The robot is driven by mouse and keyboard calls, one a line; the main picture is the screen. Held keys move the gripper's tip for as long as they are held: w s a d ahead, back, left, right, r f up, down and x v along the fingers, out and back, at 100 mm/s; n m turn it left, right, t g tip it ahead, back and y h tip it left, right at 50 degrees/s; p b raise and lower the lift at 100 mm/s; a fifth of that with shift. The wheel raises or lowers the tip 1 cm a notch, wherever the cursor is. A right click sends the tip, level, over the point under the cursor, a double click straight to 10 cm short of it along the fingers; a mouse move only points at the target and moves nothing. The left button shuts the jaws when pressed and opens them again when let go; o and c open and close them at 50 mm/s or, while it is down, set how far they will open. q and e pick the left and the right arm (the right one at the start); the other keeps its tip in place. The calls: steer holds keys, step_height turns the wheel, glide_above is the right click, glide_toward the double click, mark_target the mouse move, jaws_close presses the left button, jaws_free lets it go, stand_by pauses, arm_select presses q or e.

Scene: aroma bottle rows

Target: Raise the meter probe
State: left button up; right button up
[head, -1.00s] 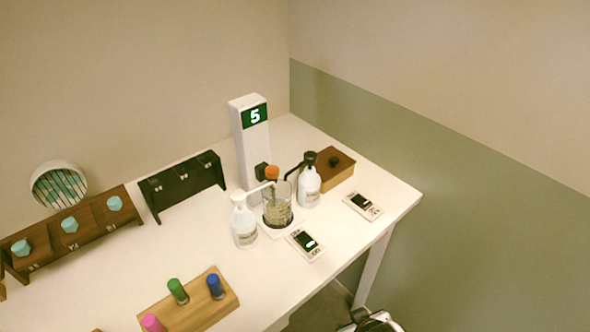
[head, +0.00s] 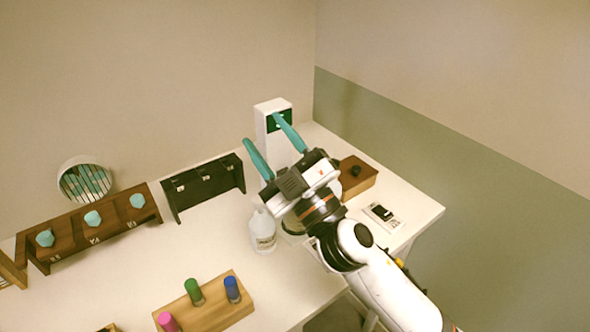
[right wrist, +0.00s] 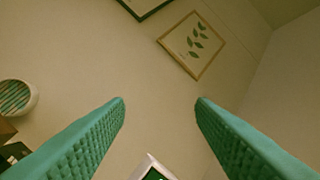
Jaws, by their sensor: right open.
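The meter's white column (head: 272,107) stands at the back of the table, its green display partly covered by a teal finger. Its top edge also shows low in the right wrist view (right wrist: 152,166). The orange-topped probe is hidden behind my right gripper and arm, and the glass beaker is almost wholly hidden there too. My right gripper (head: 262,130) is open and empty, raised in front of the meter with its fingers pointing up and back. In the right wrist view, nothing is between its fingers (right wrist: 160,101). My left gripper is not in view.
A white pump bottle (head: 262,232) stands just left of my right arm. A wooden box (head: 358,178) and a small device (head: 382,215) are right of it. A black rack (head: 204,186), a wooden rack (head: 108,226) and a colored-vial block (head: 215,306) occupy the left side.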

steer(key=s+a+n+g+y, duration=0.1)
steer(key=s+a+n+g, duration=0.25)
steer(key=n+g, duration=0.3)
steer(key=s+a+r+n+g+y, duration=0.1)
steer(key=s+a+n+g+y, duration=0.1)
steer(key=a+n+g, duration=0.4)
steer(key=s+a+n+g+y, duration=0.1)
steer(key=s+a+n+g, duration=0.15)
steer(key=n+g, duration=0.5)
steer(key=w+d+f+n+t+h, duration=0.2)
steer(key=w+d+f+n+h, duration=0.3)
steer(key=f+h, duration=0.45)
steer(key=w+d+r+m+t+h, duration=0.35)
steer(key=w+d+h, duration=0.55)
steer(key=w+d, duration=0.3)
steer(key=shift+n+t, duration=0.35)
steer(key=shift+n, duration=0.1)
steer(key=p+x, duration=0.1)
steer(key=x, duration=0.2)
steer(key=p+x, duration=0.1)
steer(key=x, duration=0.3)
steer(key=s+p+x, duration=0.1)
steer(key=x, duration=0.2)
steer(key=shift+f, duration=0.55)
steer(key=shift+d, duration=0.1)
